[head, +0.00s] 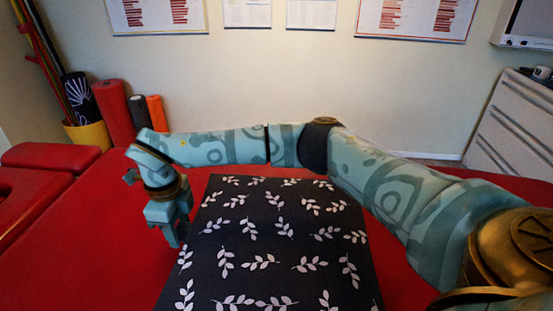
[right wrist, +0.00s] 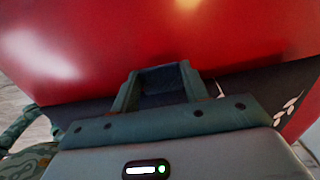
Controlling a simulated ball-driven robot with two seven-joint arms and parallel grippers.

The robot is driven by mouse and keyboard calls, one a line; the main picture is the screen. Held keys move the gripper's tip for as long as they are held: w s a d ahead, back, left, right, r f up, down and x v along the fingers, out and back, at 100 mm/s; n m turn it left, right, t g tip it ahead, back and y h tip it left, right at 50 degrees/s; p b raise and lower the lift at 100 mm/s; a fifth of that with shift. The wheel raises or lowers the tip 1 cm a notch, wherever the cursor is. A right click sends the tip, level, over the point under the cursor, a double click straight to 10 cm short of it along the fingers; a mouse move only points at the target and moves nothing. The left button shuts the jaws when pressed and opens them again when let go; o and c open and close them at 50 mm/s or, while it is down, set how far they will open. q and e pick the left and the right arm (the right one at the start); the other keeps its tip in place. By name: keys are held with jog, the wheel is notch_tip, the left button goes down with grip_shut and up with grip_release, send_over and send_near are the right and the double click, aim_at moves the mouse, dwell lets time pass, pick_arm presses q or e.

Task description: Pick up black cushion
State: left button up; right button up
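The black cushion (head: 265,245), with white leaf sprigs, lies on the red treatment table (head: 110,255) in the middle foreground of the head view. My right arm reaches over its far side, and my right gripper (head: 172,228) is low at the cushion's left edge, pointing down. In the right wrist view the gripper's two fingers (right wrist: 158,78) stand apart with a dark patch between them. A dark strip of the cushion (right wrist: 270,90) shows behind the gripper. I cannot tell whether the fingers hold the cushion's edge. My left gripper is not in view.
Red padding (head: 50,157) stands at the left. Behind it are a yellow bin (head: 88,134) and upright rolls (head: 115,110). A white drawer cabinet (head: 515,125) is at the far right. Bare red table top shows left of the cushion.

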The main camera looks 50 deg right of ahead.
jog(key=shift+c, duration=0.9)
jog(key=shift+r, duration=0.1)
